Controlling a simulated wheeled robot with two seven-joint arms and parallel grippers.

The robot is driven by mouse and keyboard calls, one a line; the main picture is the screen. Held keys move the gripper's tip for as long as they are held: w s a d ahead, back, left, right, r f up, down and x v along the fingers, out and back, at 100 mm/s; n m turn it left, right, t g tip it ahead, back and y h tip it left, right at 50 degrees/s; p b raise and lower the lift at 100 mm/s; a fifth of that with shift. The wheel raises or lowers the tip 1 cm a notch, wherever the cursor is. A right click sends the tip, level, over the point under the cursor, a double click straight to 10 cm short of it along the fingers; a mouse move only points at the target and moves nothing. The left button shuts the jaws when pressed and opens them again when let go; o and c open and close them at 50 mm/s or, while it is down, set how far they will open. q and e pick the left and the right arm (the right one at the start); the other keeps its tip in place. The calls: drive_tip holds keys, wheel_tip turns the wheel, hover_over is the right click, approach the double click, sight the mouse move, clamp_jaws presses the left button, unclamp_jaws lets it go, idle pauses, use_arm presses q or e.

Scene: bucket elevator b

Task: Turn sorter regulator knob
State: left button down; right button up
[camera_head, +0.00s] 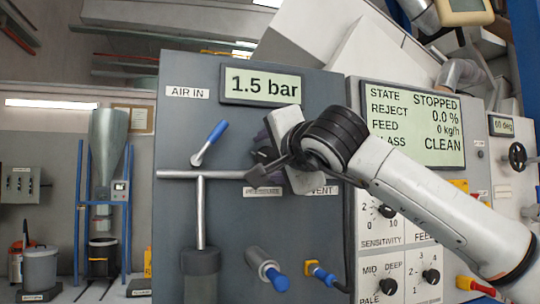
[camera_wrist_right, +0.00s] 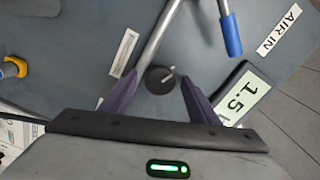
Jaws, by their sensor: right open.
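The regulator knob (camera_wrist_right: 160,79) is a small round black knob with a pale pointer line, on the grey panel (camera_head: 225,225). In the wrist view it sits between the two dark fingers of my right gripper (camera_wrist_right: 158,80). The fingers stand open on either side of it, with a visible gap to each. In the head view my right gripper (camera_head: 265,160) is in front of the panel, below the display reading 1.5 bar (camera_head: 261,87), and largely hides the knob. The display also shows in the wrist view (camera_wrist_right: 241,97). My left gripper is not in view.
A metal pipe (camera_head: 200,210) and a blue-handled lever (camera_head: 210,143) are left of my gripper. A blue-tipped fitting (camera_head: 268,270) sticks out below. A status screen (camera_head: 414,125) reading STOPPED and several black knobs (camera_head: 388,286) are on the right panel, partly behind my arm.

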drive_tip(key=c, duration=1)
drive_tip(key=shift+f+m+b, duration=0.1)
drive_tip(key=shift+m+b, duration=0.3)
drive_tip(key=shift+m, duration=0.1)
drive_tip(key=shift+f+m+b, duration=0.1)
drive_tip(key=shift+m+b, duration=0.7)
drive_tip(key=shift+m, duration=0.3)
drive_tip(key=shift+m+b, duration=0.5)
drive_tip(key=shift+m, duration=0.4)
drive_tip(key=shift+m+b, duration=0.5)
drive_tip(key=shift+m, duration=0.4)
drive_tip(key=m+b, duration=0.1)
drive_tip(key=m, duration=0.1)
drive_tip(key=shift+m, duration=0.3)
drive_tip(key=m+b, duration=0.2)
drive_tip(key=m, duration=0.3)
drive_tip(key=shift+m, duration=0.3)
drive_tip(key=m+b, duration=0.1)
drive_tip(key=m, duration=0.2)
drive_tip(key=shift+m+b, duration=0.35)
drive_tip(key=shift+m, duration=0.35)
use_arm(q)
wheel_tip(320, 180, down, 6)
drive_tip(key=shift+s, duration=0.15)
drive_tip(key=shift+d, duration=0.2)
use_arm(e)
drive_tip(key=shift+m, duration=0.4)
